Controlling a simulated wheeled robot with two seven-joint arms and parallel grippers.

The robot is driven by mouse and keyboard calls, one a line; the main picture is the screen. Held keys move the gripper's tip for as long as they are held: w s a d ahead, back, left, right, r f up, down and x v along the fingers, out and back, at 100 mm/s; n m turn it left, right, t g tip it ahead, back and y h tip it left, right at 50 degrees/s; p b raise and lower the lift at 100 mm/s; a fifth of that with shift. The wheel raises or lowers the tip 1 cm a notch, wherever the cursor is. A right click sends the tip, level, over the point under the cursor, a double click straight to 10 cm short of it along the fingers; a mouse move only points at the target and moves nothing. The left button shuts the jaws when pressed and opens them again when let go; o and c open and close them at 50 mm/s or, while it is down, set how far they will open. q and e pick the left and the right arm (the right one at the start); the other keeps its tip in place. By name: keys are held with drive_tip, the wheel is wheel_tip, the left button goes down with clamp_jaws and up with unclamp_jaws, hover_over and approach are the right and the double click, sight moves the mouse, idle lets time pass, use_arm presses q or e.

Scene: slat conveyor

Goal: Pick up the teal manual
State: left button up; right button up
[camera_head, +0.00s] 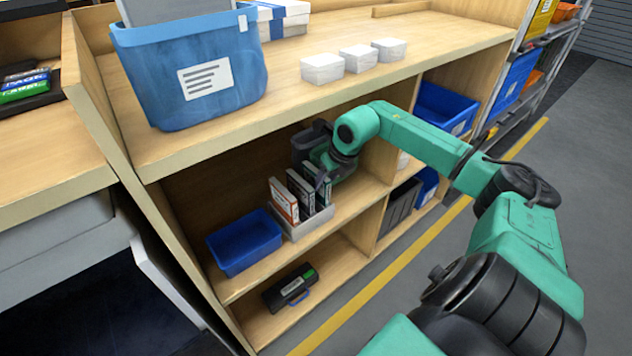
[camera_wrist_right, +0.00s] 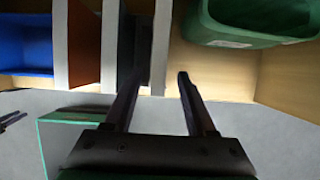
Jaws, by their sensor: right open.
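A grey holder (camera_head: 308,224) on the middle shelf holds several upright manuals. One has an orange-and-white cover (camera_head: 284,202), and a dark one with white (camera_head: 300,192) stands to its right. The rightmost dark manual (camera_head: 324,186), with a little teal lettering, is probably the teal manual; my right gripper partly covers it. My right gripper (camera_head: 322,175) is at this right end. In the wrist view the open fingers (camera_wrist_right: 160,78) reach toward the upright slabs, with a pale edge (camera_wrist_right: 160,45) between their tips. Contact cannot be told. My left gripper is out of view.
A blue bin (camera_head: 244,246) sits left of the holder. The shelf top and a vertical divider (camera_head: 374,190) bound the compartment. A black case (camera_head: 290,289) lies below.

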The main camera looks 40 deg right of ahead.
drive_tip(key=shift+w+a+r, duration=0.15)
drive_tip(key=shift+w, duration=1.05)
drive_tip(key=x, duration=0.3)
drive_tip(key=shift+w, duration=0.2)
clamp_jaws()
